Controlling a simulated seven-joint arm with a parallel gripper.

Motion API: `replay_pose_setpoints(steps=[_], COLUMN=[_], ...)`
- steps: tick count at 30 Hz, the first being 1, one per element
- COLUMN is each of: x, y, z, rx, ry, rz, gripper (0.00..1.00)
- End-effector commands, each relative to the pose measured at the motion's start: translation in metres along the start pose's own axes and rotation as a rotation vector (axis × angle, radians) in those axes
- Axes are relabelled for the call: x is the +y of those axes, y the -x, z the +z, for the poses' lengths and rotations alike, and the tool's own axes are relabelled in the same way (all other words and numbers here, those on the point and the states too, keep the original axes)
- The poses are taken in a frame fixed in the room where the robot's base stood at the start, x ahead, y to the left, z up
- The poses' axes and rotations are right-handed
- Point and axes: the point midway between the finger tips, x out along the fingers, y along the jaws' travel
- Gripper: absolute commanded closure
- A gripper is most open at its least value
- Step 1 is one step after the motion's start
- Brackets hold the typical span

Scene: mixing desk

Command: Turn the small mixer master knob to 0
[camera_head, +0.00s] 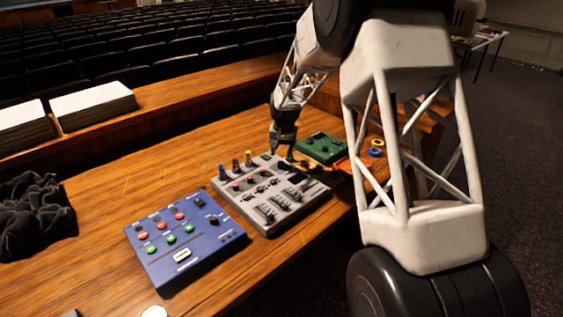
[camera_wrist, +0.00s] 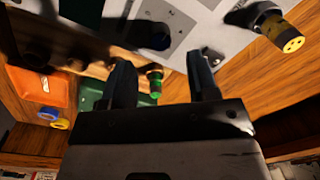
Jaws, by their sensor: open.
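My gripper (camera_head: 288,153) is open, its fingers pointing down by the far right corner of a grey mixer (camera_head: 292,212). In the wrist view the two fingers of my gripper (camera_wrist: 161,80) are apart. A green-ringed cylinder (camera_wrist: 155,82) shows in the gap between them; I cannot tell its depth. The grey panel (camera_wrist: 190,18) with a dark round knob (camera_wrist: 150,36) is beyond the fingertips. A blue mixer (camera_head: 183,242) with red and green knobs lies nearer on the left. A small green box (camera_head: 318,147) with dark knobs lies right of my gripper. No label reading master is legible.
Coloured plugs (camera_head: 235,164) stand at the grey mixer's back edge; a yellow one (camera_wrist: 285,38) shows in the wrist view. An orange box (camera_wrist: 40,88) and coloured rings (camera_head: 376,147) lie on the right. Dark cloth (camera_head: 35,215) lies left. The wooden desk (camera_head: 110,200) is clear between.

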Motion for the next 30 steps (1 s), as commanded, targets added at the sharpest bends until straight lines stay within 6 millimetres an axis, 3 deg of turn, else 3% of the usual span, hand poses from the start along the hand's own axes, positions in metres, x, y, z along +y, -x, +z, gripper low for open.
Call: replay_pose_setpoints(steps=[12, 24, 25, 30], x=[0.000, 0.000, 0.000, 0.000], y=[-0.044, -0.049, -0.049, -0.049], z=[0.000, 0.000, 0.000, 0.000], rx=[0.000, 0.001, 0.001, 0.001], ry=[0.000, 0.000, 0.000, 0.000], rz=[0.000, -0.001, -0.001, -0.001], gripper=[0.46, 0.46, 0.47, 0.73])
